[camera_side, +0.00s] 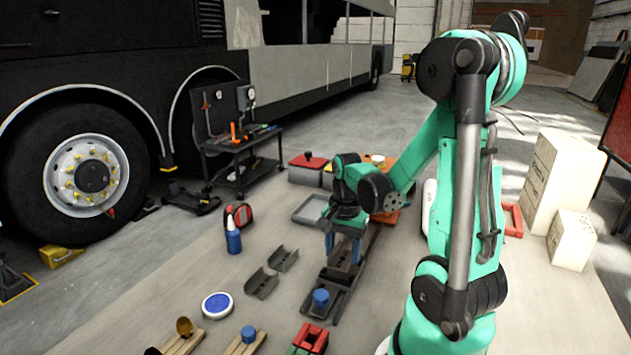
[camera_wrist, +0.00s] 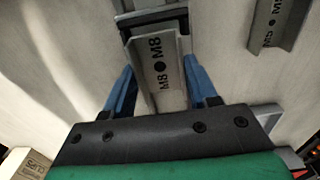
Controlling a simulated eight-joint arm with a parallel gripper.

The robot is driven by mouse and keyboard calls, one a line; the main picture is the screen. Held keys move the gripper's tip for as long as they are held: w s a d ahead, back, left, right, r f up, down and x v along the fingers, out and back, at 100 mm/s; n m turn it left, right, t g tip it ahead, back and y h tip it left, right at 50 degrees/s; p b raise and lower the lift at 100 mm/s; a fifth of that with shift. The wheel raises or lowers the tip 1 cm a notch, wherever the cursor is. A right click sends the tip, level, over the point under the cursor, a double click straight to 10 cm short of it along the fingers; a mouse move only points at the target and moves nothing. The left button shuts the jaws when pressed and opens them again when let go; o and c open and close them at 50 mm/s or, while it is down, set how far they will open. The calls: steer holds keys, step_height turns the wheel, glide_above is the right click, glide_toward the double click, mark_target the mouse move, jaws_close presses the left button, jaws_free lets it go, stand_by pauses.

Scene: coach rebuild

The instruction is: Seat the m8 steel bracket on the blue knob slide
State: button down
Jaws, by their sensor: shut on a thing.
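The steel bracket (camera_wrist: 160,85), a grey channel marked M8, is between the blue fingers of my gripper (camera_wrist: 160,86) in the wrist view. My gripper is shut on it. In the side view my gripper (camera_side: 343,246) points down over the dark rail, with the bracket mostly hidden between the fingers. The slide with the blue knob (camera_side: 321,297) is at the near end of that rail. In the wrist view the bracket's far end overlaps a dark frame (camera_wrist: 152,22). I cannot tell whether it touches or rests on it.
Two other grey brackets (camera_side: 262,284) (camera_side: 284,259) lie left of the rail. A blue-and-white round dish (camera_side: 217,305), a blue bottle (camera_side: 233,236) and a grey tray (camera_side: 310,210) stand on the bench. Wooden blocks (camera_side: 245,343) and a red piece (camera_side: 311,338) are at the near edge.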

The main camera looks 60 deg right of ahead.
steer(key=shift+f, duration=0.9)
stand_by(1.6)
jaws_free()
steer(key=shift+r, duration=3.05)
steer(key=w+a+r+n+t, duration=0.2)
steer(key=w+a+n+t, duration=0.1)
steer(key=a+n, duration=0.5)
steer(key=w+a+r+n+t, duration=0.3)
steer(key=w+a+n+t, duration=0.1)
steer(key=a+n, duration=0.5)
steer(key=shift+w+r+n, duration=0.15)
steer(key=shift+w+n, duration=0.2)
steer(key=shift+n, duration=0.15)
